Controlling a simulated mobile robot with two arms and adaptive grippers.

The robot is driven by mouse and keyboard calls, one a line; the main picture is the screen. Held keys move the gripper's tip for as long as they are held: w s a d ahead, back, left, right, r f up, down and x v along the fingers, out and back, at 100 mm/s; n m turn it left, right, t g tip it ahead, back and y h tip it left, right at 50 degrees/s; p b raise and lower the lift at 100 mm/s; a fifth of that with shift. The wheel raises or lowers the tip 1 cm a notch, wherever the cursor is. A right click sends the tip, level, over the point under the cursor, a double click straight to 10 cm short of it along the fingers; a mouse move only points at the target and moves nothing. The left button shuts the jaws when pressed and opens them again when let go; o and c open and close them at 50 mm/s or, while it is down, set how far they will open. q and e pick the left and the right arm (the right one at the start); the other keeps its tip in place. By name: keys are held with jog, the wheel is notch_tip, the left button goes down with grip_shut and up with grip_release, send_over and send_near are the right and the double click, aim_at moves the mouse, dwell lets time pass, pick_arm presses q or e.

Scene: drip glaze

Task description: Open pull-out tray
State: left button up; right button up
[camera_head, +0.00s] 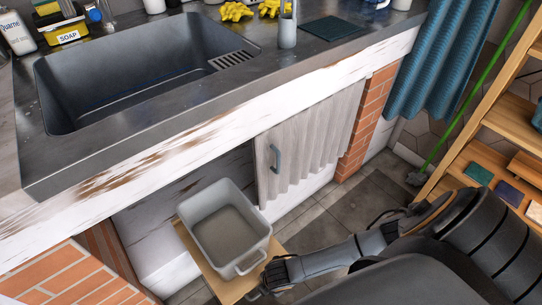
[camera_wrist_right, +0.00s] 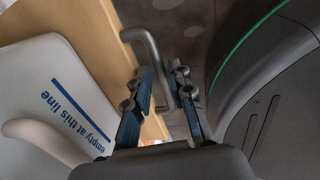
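The pull-out tray (camera_head: 188,242) is a light wooden board sticking out from under the sink counter, with a grey bin on it. The tray's edge also shows in the right wrist view (camera_wrist_right: 92,35). Its grey bar handle (camera_wrist_right: 150,50) lies between the fingers of my right gripper (camera_wrist_right: 163,80), which look closed in on it. In the head view my right gripper (camera_head: 262,287) is at the tray's front right corner, partly hidden by its own arm. My left gripper is not in view.
A grey curtained door (camera_head: 305,150) with a blue-grey handle is beside the tray's opening. Brick pillars (camera_head: 365,125) flank the cabinet. The sink (camera_head: 140,70) is above. A wooden shelf (camera_head: 500,120) stands right; tiled floor (camera_head: 330,225) shows between.

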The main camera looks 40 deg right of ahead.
notch_tip(320, 180, up, 12)
jog(key=s, duration=0.2)
jog(key=shift+s+f, duration=0.15)
jog(key=shift+f, duration=0.1)
dwell(0.4)
